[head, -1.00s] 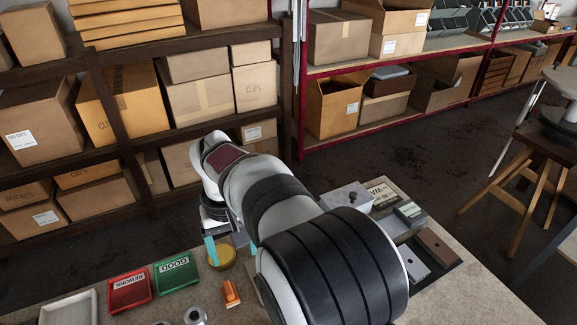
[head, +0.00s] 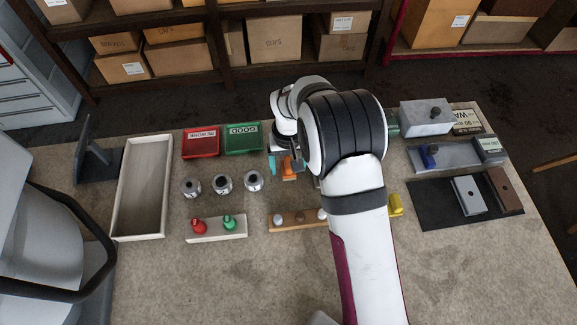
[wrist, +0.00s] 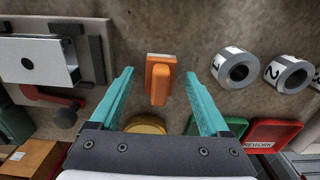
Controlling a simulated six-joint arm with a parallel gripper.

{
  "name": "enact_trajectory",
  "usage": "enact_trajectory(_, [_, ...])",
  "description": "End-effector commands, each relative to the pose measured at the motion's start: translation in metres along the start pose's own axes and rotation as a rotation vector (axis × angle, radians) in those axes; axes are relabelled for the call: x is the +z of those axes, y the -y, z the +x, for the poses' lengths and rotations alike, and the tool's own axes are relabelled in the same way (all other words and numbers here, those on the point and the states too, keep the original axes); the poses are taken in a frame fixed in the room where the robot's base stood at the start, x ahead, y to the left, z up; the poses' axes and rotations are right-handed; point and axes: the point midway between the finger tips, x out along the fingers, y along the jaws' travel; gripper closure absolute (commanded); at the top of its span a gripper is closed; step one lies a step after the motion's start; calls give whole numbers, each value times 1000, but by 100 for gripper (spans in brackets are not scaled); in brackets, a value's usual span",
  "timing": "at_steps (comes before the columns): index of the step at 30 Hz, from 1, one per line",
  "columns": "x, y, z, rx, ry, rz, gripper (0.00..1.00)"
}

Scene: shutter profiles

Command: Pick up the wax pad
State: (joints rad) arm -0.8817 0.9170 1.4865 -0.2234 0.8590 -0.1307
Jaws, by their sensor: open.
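My gripper (wrist: 160,73) is open, with its two teal fingers spread and nothing held between them. In the wrist view an orange block-shaped piece with a pale end (wrist: 159,82) appears between the fingertips, apart from both. It also shows in the head view (head: 289,169), beside a teal finger. A round yellow disc, seemingly the wax pad (wrist: 146,126), is partly hidden by the gripper body in the wrist view. In the head view my arm hides the disc.
Numbered metal rolls (head: 222,184) stand left of my gripper, with red (head: 201,146) and green (head: 243,145) trays behind them. A wooden rack (head: 284,220) is in front. A grey block (head: 427,122) and fixtures stand right. The front table is clear.

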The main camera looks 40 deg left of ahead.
Motion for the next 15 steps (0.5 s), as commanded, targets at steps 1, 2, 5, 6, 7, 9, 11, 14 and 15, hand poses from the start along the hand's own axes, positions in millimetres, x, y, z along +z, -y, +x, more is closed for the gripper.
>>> enact_trajectory(1, [0, 0, 0, 0, -1, 0, 20])
enact_trajectory(2, [0, 0, 0, 0, -1, 0, 20])
enact_trajectory(5, [0, 0, -1, 0, 0, 0, 31])
enact_trajectory(6, [0, 0, -1, 0, 0, 0, 38])
enact_trajectory(7, [0, 0, -1, 0, 0, 0, 43])
enact_trajectory(9, [0, 0, -1, 0, 0, 0, 56])
enact_trajectory(11, [0, 0, -1, 0, 0, 0, 67])
enact_trajectory(14, [0, 0, -1, 0, 0, 0, 85])
enact_trajectory(15, [0, 0, -1, 0, 0, 0, 92])
